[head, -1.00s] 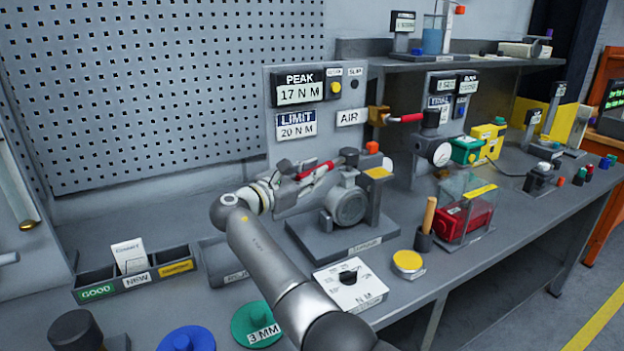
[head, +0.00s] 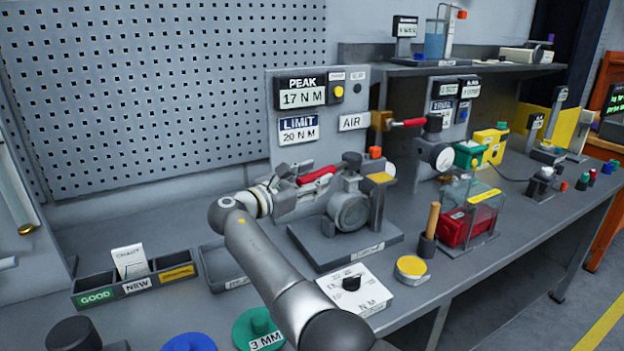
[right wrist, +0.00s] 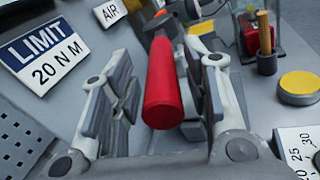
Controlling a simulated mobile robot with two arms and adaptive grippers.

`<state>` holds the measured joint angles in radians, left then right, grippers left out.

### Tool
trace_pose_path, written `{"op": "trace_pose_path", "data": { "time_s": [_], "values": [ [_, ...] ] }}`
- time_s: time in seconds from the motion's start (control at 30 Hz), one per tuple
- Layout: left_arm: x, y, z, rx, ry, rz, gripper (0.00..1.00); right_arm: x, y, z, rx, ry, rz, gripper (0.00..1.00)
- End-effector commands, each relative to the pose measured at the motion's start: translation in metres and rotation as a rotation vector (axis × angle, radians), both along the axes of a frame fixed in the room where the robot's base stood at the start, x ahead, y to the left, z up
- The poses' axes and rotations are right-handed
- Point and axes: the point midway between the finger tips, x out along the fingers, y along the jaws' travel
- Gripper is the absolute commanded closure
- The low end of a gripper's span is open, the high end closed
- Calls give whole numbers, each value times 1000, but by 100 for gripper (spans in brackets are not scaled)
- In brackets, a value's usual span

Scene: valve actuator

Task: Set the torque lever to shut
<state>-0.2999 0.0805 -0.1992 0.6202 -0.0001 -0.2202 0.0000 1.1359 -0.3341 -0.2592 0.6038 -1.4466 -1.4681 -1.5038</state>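The torque lever has a red handle (head: 316,175) that points left from a dark pivot (head: 352,160) on the grey motor-like unit (head: 349,210). My right gripper (head: 303,186) is at the handle, with its fingers on either side of it. In the right wrist view, the red handle (right wrist: 163,85) stands between the two spread fingers (right wrist: 160,105). A clear gap shows on its left, and the right finger is closer to it. Whether that finger touches cannot be told. My left gripper is not in view.
A panel (head: 357,95) behind reads PEAK 17 N M and LIMIT 20 N M. A second red lever (head: 408,123), marked AIR, lies to the right. A dial box (head: 355,290), a yellow button (head: 411,268) and a clear-covered red box (head: 468,222) stand in front and to the right.

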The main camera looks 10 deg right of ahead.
Motion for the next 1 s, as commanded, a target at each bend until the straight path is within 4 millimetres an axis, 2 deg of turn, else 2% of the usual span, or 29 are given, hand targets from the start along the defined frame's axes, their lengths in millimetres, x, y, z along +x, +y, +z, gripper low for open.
{"op": "trace_pose_path", "data": {
  "time_s": [0.27,0.37,0.7,0.83,1.0],
  "values": [
    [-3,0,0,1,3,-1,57,0,-1,6,-2,-4,-2,57],
    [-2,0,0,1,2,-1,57,0,-1,18,-1,-6,-2,57],
    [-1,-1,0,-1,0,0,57,0,0,82,-2,-5,-1,57],
    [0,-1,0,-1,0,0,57,1,0,95,0,-1,0,57],
    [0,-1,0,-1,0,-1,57,1,1,101,-1,0,0,57]
  ]
}}
